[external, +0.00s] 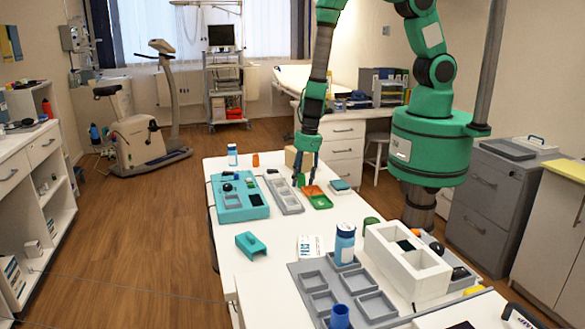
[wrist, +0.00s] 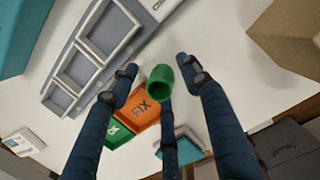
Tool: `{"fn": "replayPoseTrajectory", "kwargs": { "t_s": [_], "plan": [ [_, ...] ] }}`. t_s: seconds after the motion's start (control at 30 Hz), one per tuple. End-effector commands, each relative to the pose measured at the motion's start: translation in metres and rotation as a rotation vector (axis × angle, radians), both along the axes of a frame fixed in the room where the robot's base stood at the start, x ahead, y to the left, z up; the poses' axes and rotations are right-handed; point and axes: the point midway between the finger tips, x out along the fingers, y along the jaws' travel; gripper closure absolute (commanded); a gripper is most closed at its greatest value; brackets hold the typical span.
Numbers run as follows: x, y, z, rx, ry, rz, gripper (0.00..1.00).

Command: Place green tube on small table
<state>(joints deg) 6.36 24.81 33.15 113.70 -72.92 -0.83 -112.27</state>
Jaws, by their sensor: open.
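A green tube (wrist: 160,83) shows between my gripper's fingers in the wrist view, over or beside an orange FIX tray (wrist: 145,107). I cannot tell whether the fingers touch it. My gripper (wrist: 156,71) is open, its dark fingers spread around the tube. In the external view my gripper (external: 306,179) points down over the far part of the white table (external: 290,232), just behind the orange tray (external: 312,190). The tube is not clearly visible there. Another green cylinder (external: 371,228) stands beside the white box. I cannot tell which surface is the small table.
A green tray (external: 320,202) lies beside the orange one. A grey compartment tray (external: 284,195) and a teal case (external: 238,196) lie to the left. A cardboard box (external: 298,158) stands behind my gripper. A white divided box (external: 408,262) fills the near right. The table middle is mostly clear.

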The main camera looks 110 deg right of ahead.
Motion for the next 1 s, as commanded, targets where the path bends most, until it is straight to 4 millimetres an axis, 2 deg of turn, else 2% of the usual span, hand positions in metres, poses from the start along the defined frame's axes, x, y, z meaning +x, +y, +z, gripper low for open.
{"fn": "replayPoseTrajectory", "kwargs": {
  "t_s": [0.23, 0.27, 0.43, 0.47, 0.57, 0.6, 1.0],
  "plan": [
    [-0.0002, 0.0000, -0.0001, 0.000, 0.000, 0.000, 0.53],
    [-0.0002, 0.0000, -0.0001, 0.000, 0.000, 0.000, 0.57],
    [-0.0003, 0.0000, -0.0001, 0.000, 0.000, 0.000, 0.91],
    [-0.0003, 0.0000, -0.0001, 0.000, 0.000, 0.000, 0.92],
    [-0.0003, 0.0000, -0.0001, 0.000, 0.000, 0.000, 0.92],
    [-0.0002, 0.0000, -0.0001, 0.000, 0.000, 0.000, 0.96],
    [-0.0005, 0.0000, 0.0047, 0.000, 0.001, 0.000, 0.96]
  ]
}}
